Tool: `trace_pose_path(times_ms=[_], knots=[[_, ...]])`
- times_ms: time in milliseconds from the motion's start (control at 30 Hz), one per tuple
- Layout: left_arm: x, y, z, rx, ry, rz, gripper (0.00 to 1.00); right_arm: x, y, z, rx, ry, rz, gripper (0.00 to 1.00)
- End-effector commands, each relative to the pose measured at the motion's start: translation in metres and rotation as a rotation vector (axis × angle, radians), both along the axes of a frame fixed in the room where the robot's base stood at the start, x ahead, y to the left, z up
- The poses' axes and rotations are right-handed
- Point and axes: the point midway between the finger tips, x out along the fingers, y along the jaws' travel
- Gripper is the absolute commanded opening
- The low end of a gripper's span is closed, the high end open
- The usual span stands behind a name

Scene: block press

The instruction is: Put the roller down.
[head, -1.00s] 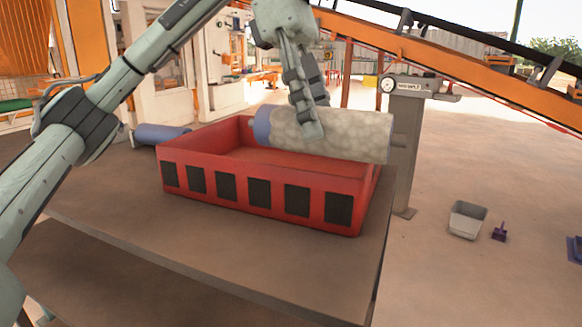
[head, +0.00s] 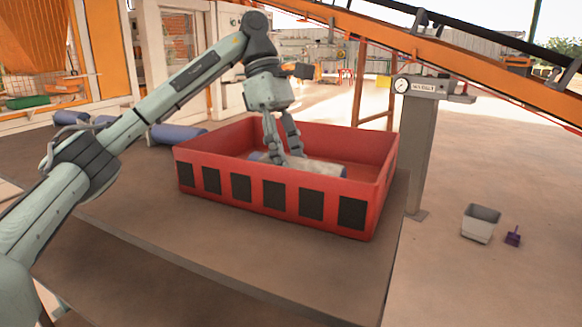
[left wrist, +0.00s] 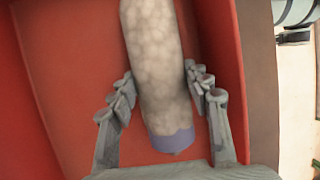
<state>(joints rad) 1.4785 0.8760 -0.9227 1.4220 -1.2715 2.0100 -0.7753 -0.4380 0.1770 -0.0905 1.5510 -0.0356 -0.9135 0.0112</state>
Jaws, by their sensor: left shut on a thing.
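The roller (head: 318,166) has a mottled pale sleeve and blue-purple ends. It lies low inside the red crate (head: 345,142), mostly hidden by the front wall in the head view. My left gripper (head: 280,158) reaches down into the crate from above and is shut on the roller. In the left wrist view, the roller (left wrist: 152,55) runs between the two fingers (left wrist: 160,98), near its purple end, above the red crate floor (left wrist: 70,75). Whether it touches the floor is hard to tell. My right gripper is not in view.
The crate stands on a brown table (head: 200,235). Blue cylinders lie behind it at the left, one near the crate (head: 178,133) and one farther off (head: 70,117). A grey post with a gauge (head: 416,150) stands close to the right. A bin (head: 480,224) is on the floor.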

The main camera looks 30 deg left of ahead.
Motion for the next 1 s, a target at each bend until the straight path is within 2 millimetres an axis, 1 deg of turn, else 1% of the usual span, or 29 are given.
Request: trace_pose_path(times_ms=[100,533,567,700,1000], knots=[[-0.0002,-0.0006,-0.007,-0.003,-0.003,-0.001,0.0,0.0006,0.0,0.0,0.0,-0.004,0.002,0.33],[-0.0001,-0.0006,-0.0098,-0.003,-0.005,0.0,0.0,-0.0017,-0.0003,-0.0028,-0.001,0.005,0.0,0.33],[-0.0001,-0.0004,-0.0105,-0.001,-0.002,0.0,0.52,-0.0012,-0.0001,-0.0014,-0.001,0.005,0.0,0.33],[-0.0002,-0.0004,-0.0104,-0.001,-0.002,0.0,0.69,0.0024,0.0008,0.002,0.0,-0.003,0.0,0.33],[-0.0002,-0.0003,-0.0097,-0.001,-0.002,0.0,0.69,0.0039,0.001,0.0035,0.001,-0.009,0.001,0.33]])
